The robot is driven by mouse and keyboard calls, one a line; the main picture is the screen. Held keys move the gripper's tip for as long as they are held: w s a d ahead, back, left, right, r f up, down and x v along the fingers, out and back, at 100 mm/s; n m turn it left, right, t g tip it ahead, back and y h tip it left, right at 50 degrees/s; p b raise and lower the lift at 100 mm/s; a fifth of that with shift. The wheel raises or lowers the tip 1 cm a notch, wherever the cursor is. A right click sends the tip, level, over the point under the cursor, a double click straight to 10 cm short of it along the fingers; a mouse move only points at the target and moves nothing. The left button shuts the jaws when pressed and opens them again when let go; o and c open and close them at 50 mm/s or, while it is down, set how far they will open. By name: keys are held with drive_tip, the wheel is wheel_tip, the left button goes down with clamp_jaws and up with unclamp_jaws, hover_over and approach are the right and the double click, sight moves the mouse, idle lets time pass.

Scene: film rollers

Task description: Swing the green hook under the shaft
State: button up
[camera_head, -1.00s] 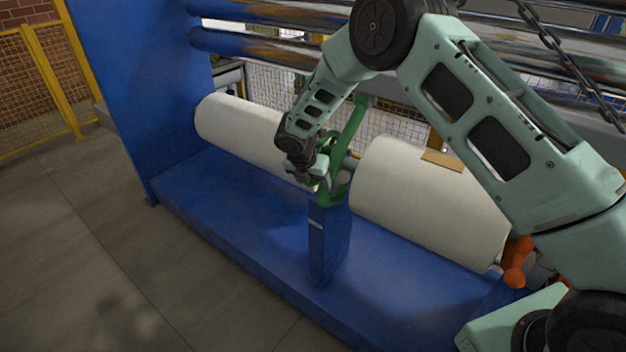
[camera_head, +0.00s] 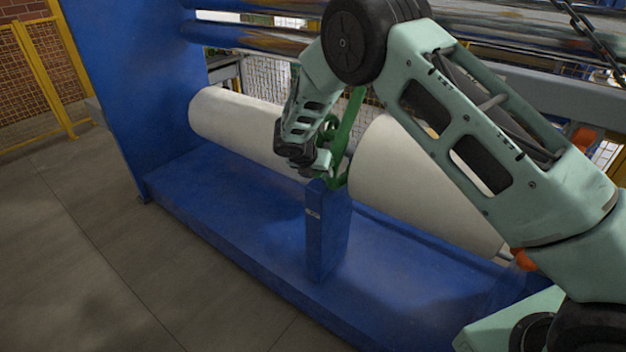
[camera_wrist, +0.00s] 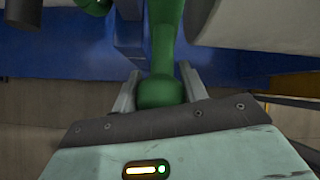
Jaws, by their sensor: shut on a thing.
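The green hook (camera_head: 347,130) stands between the two white rolls, above the blue post (camera_head: 326,235). My gripper (camera_head: 322,168) is at its lower end, on the near side of the rolls. In the wrist view my gripper (camera_wrist: 158,92) has one finger on each side of the hook's rounded green end (camera_wrist: 160,90) and is shut on it. The shaft (camera_head: 349,150) shows only as a short piece between the rolls, mostly hidden by the hook and my arm. I cannot tell whether the hook touches the shaft.
The left white roll (camera_head: 235,125) and right white roll (camera_head: 400,190) lie close on either side. A blue base (camera_head: 230,220) runs below them, with a blue side wall (camera_head: 130,90) at left. Metal rollers (camera_head: 250,38) cross above. Open floor lies at the front left.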

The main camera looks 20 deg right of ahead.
sight(329, 180)
drive_tip(key=w+d+f+b, duration=0.1)
drive_tip(key=b, duration=0.1)
drive_tip(key=w+d+f+t+h+b, duration=0.1)
drive_tip(key=d+f+b, duration=0.1)
drive_tip(key=w+d+f+h+b, duration=0.1)
drive_tip(key=f+b, duration=0.1)
drive_tip(key=b, duration=0.1)
drive_tip(key=shift+w+d+f+t, duration=0.1)
drive_tip(key=shift+w+d+t, duration=0.1)
drive_tip(key=shift+d+t, duration=0.15)
drive_tip(key=shift+w+d+h, duration=0.1)
drive_tip(key=shift+d+h, duration=0.15)
drive_tip(key=shift+h, duration=0.05)
drive_tip(key=o, duration=1.4)
drive_tip(key=shift+w+d+f, duration=0.1)
drive_tip(key=shift+w, duration=0.05)
drive_tip(key=shift+c, duration=0.2)
